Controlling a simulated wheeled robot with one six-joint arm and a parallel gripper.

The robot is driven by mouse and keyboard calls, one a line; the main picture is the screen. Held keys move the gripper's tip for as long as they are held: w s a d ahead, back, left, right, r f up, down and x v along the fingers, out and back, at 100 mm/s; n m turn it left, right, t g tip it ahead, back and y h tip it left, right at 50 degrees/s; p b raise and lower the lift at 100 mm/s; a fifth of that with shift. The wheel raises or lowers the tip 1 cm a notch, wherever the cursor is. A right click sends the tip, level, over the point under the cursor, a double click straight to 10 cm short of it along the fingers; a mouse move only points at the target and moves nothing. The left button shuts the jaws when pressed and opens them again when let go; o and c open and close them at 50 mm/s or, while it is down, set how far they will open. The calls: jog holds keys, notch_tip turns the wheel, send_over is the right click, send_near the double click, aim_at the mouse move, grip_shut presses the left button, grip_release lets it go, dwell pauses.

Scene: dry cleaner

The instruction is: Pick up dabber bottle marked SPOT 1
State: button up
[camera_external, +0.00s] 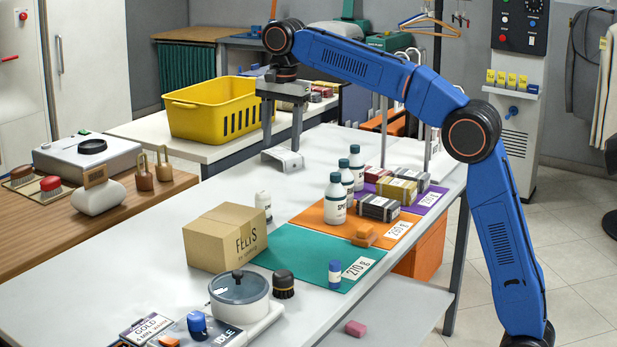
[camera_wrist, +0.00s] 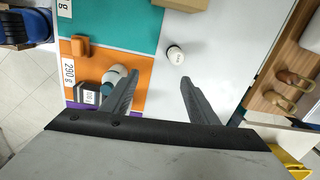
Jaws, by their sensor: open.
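The front bottle (camera_external: 335,203) shows lettering starting "SPO". The middle bottle (camera_external: 347,178) and rear bottle (camera_external: 356,170) are partly covered, and I cannot read any number. In the wrist view, one teal-capped bottle (camera_wrist: 113,76) shows beside my left finger, which partly hides it. My gripper (camera_external: 283,140) is open and empty above the table, left of and behind the bottles; its spread fingers also show in the wrist view (camera_wrist: 159,77).
A small white bottle (camera_external: 263,203) stands by the cardboard box (camera_external: 225,238). An orange block (camera_external: 368,234) and dark labelled boxes (camera_external: 378,208) are near the bottles. A yellow basket (camera_external: 205,112) is behind. White table between is clear.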

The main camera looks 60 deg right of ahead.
aim_at(262, 192)
jog(key=w+a+f+m, duration=0.1)
jog(key=w+m, duration=0.1)
jog(key=w, duration=0.3)
jog(key=shift+g, duration=0.3)
notch_tip(262, 192, down, 12)
jog(key=shift+w+a+f, duration=0.1)
jog(key=shift+w+a, duration=0.05)
jog(key=shift+a+f, duration=0.2)
jog(key=shift+f, duration=2.45)
jog(key=c, duration=1.2)
